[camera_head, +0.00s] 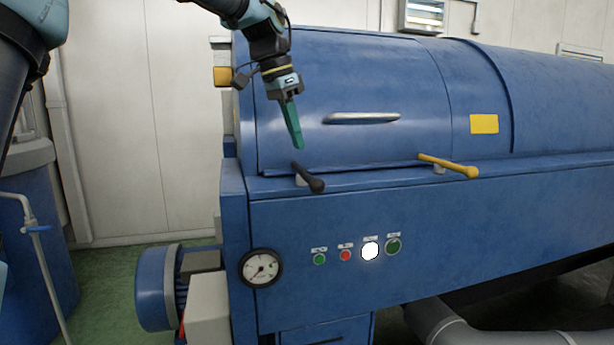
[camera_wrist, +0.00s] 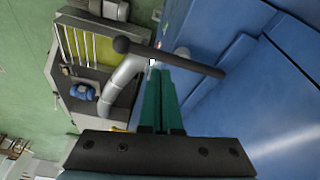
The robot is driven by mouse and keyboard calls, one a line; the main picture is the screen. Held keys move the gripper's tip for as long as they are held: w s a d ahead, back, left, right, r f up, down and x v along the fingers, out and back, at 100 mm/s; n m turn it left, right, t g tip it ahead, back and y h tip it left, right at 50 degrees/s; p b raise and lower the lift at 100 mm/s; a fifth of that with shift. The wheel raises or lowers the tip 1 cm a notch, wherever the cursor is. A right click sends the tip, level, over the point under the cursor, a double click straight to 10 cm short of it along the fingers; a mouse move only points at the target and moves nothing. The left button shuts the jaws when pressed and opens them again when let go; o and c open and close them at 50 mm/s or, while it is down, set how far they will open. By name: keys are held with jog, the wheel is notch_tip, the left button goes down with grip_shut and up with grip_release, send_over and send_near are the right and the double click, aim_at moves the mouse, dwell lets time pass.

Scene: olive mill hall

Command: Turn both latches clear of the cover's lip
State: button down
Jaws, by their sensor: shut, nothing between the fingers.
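The blue cover (camera_head: 350,80) is closed on the blue machine, with a metal handle (camera_head: 362,118) on it. A black latch (camera_head: 308,178) sits at the left of the cover's lower lip, slanting down to the right, its upper end at the lip. A yellow latch (camera_head: 449,166) sits further right, its left end also at the lip. My gripper (camera_head: 299,147) is shut and empty, pointing down just above the black latch's upper end. In the wrist view the black latch (camera_wrist: 190,64) lies across just beyond the teal fingertips (camera_wrist: 157,72); whether they touch it I cannot tell.
The front panel below carries a gauge (camera_head: 261,268), several buttons and a lit white lamp (camera_head: 370,251). A yellow plate (camera_head: 484,124) is on the casing to the right. A blue motor (camera_head: 157,288) stands low at the left. The space before the panel looks clear.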

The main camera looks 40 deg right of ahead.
aim_at(304, 174)
jog(key=s+d+r+m, duration=0.2)
jog(key=s+d+r, duration=0.1)
jog(key=s, duration=0.1)
jog(key=shift+d+r+m+g+b, duration=0.3)
jog(key=shift+r+g, duration=0.1)
notch_tip(304, 174, down, 10)
jog(key=p, duration=0.2)
jog(key=shift+a, duration=0.25)
